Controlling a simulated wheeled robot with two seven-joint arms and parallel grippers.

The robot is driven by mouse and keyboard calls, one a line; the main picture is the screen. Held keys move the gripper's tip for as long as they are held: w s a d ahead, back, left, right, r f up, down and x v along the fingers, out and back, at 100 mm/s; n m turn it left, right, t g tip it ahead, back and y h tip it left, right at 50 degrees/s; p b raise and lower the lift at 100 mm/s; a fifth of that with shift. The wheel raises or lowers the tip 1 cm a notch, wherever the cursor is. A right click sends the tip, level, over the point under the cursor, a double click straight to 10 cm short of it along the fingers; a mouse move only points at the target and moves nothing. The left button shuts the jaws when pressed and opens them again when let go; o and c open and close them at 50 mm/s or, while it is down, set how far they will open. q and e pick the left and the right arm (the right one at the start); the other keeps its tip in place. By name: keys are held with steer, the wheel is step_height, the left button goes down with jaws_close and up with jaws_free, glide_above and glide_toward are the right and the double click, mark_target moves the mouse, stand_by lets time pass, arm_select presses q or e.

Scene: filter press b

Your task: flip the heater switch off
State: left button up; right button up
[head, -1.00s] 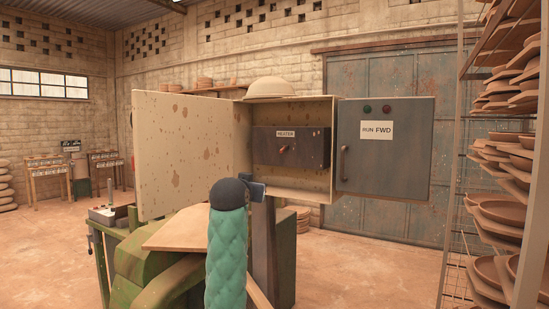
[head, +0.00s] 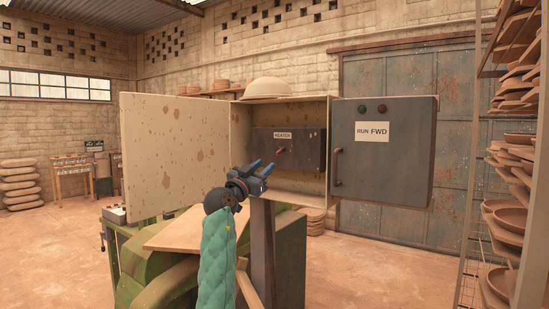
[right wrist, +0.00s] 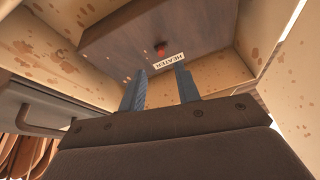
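The heater switch (head: 280,150) is a small red lever on a dark panel (head: 312,148) with a HEATER label (head: 283,135), inside the open cream cabinet (head: 240,135). My right gripper (head: 262,167) is in front of the cabinet, a little below and left of the switch, apart from it. Its blue fingers are spread and empty. In the right wrist view the red switch (right wrist: 160,50) shows beyond the open fingers (right wrist: 162,82), beside the label (right wrist: 166,60). My left gripper is not in view.
The cabinet's spotted door (head: 170,155) stands open at left. A grey RUN FWD door (head: 385,170) with a handle is at right. A bowl-like dome (head: 268,87) sits on top. A post (head: 263,245) and green machine (head: 160,270) stand below. Pottery racks (head: 510,200) are far right.

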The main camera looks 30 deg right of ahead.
mark_target(276, 154)
steer(key=p+x, duration=0.2)
steer(key=x, duration=0.4)
steer(key=shift+w+d+r, duration=0.1)
steer(key=shift+d+r, duration=0.05)
steer(key=shift+r, duration=0.05)
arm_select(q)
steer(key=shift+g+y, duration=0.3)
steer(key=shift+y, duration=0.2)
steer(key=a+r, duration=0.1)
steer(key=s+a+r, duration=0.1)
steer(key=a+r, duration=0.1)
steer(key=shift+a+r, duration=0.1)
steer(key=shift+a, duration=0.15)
arm_select(e)
steer(key=shift+w+d, duration=0.15)
steer(key=shift+d, duration=0.15)
jaws_close()
